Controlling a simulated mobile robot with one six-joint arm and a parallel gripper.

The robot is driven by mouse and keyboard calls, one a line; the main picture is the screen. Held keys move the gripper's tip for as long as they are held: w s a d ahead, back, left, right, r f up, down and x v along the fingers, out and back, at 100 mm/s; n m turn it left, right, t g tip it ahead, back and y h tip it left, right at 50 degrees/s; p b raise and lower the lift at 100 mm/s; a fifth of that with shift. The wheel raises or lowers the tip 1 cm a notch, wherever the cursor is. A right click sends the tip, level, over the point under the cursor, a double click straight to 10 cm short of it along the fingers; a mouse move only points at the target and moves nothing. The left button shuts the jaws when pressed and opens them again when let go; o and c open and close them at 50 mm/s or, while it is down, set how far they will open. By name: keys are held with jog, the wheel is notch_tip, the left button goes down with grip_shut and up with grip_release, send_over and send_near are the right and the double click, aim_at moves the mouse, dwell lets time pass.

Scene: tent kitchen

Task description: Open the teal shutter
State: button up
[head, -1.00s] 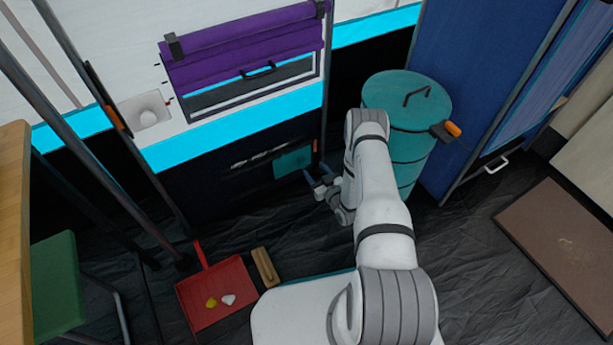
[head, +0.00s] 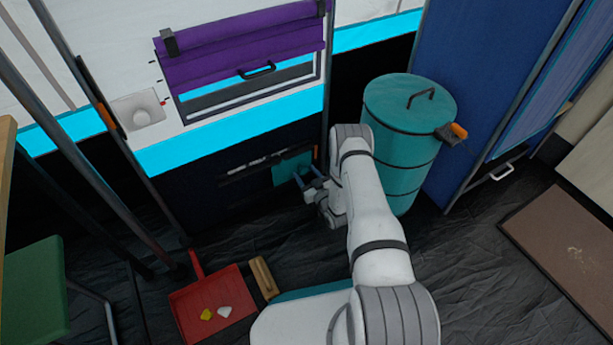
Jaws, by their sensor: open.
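The teal shutter (head: 291,170) is a small flat panel at the right end of a dark slot (head: 245,168) low on the dark cabinet front. The left part of the slot is uncovered, with pale shapes inside. My gripper (head: 305,178) is open and empty, with its blue-grey fingers at the lower right edge of the teal shutter. The fingers overlap that edge in the picture; I cannot tell whether they touch it. Any handle on the shutter is not clear at this size.
A teal barrel (head: 405,150) stands close to the right of my arm. A purple roll-up cover (head: 240,55) hangs above. A red dustpan (head: 205,308) and a wooden block (head: 264,276) lie on the floor. A green chair (head: 35,290) is at left.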

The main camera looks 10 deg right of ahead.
jog(key=shift+c, duration=0.5)
grip_shut()
jog(key=shift+s+a, duration=0.1)
